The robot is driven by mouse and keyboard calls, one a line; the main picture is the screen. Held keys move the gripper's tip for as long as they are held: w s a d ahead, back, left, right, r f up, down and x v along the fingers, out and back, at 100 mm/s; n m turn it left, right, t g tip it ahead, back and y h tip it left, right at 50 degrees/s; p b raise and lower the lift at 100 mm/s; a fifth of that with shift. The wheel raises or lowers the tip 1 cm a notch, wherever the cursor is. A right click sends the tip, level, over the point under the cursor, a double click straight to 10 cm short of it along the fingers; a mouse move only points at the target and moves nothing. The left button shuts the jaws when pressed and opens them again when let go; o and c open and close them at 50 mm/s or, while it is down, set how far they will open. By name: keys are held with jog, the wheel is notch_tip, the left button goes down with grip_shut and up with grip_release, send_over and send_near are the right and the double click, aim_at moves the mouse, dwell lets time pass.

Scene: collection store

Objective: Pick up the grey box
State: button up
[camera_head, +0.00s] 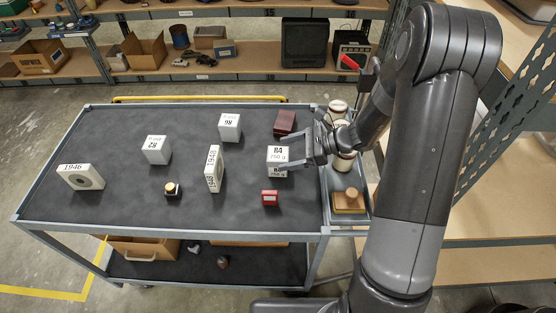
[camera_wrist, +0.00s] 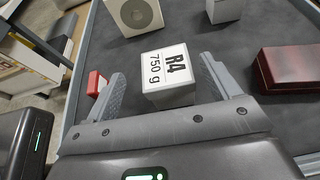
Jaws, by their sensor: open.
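A pale grey box (camera_head: 277,171) marked "R4 750 g" stands on the dark top of the trolley, towards its right end. In the wrist view the box (camera_wrist: 168,88) lies between my two fingers, with its label facing up. My gripper (camera_wrist: 162,72) is open, with a finger on either side of the box; a gap shows beside at least the left finger. In the head view my gripper (camera_head: 293,158) reaches in from the right at the box. Two similar pale boxes, one marked "86" (camera_head: 229,127) and one "82" (camera_head: 156,150), stand farther left.
A small red box (camera_head: 270,198) is close to the left finger in the wrist view. A dark red box (camera_head: 285,122) stands behind. White blocks marked "1943" (camera_head: 214,168) and "1946" (camera_head: 81,177), and a small black-and-yellow item (camera_head: 172,190), are farther left. Jars (camera_head: 343,161) stand at right.

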aim_at(281, 154)
jog(key=x, duration=0.5)
jog(key=shift+w+a+f, duration=0.15)
jog(key=shift+w+f, duration=0.2)
jog(key=shift+f, duration=0.1)
jog(key=c, duration=1.6)
